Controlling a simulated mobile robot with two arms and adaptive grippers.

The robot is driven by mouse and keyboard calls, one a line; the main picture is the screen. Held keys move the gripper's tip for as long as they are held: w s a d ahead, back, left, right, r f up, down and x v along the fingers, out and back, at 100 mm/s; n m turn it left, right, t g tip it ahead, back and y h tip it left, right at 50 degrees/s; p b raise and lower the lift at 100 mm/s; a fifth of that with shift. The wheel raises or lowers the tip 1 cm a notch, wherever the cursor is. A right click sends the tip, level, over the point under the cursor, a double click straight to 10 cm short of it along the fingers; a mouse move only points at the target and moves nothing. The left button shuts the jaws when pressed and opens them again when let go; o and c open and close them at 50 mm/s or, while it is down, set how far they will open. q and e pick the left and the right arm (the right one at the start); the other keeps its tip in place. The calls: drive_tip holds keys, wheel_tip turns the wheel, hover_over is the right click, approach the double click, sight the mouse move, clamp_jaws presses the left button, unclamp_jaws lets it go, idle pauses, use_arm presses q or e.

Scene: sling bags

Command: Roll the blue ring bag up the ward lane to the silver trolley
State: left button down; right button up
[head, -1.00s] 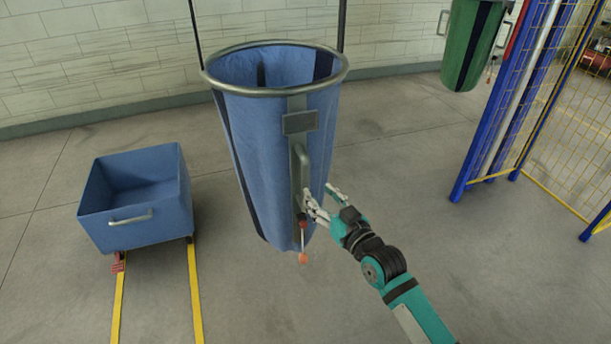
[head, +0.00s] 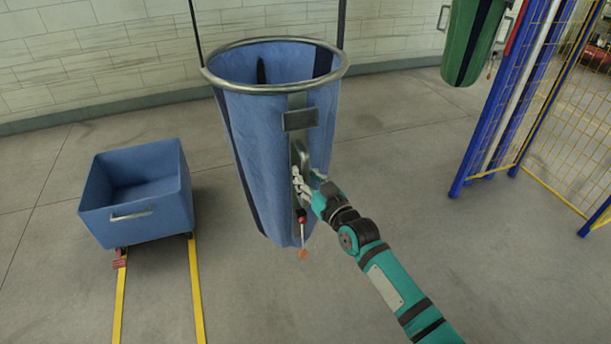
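The blue ring bag (head: 265,150) hangs upright from a metal ring (head: 222,85) in the middle of the head view. A grey plate (head: 300,119) and an upright grip handle (head: 303,157) are on its near side. A small red lever with an orange end (head: 303,253) hangs below. My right gripper (head: 307,178) is at the lower part of the handle. Its fingers look parted, one side left of the handle and one right; whether they touch it is unclear. My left gripper is out of view. I see no silver trolley.
A blue tub cart (head: 150,222) stands at left over yellow floor lines (head: 197,290). A green bag (head: 470,45) hangs at the upper right. A blue and yellow mesh fence (head: 545,110) stands at right. The floor between bag and fence is clear.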

clamp_jaws()
drive_tip(key=shift+w+a+f, duration=0.1)
drive_tip(key=shift+w+f, duration=0.1)
drive_tip(key=shift+f, duration=0.1)
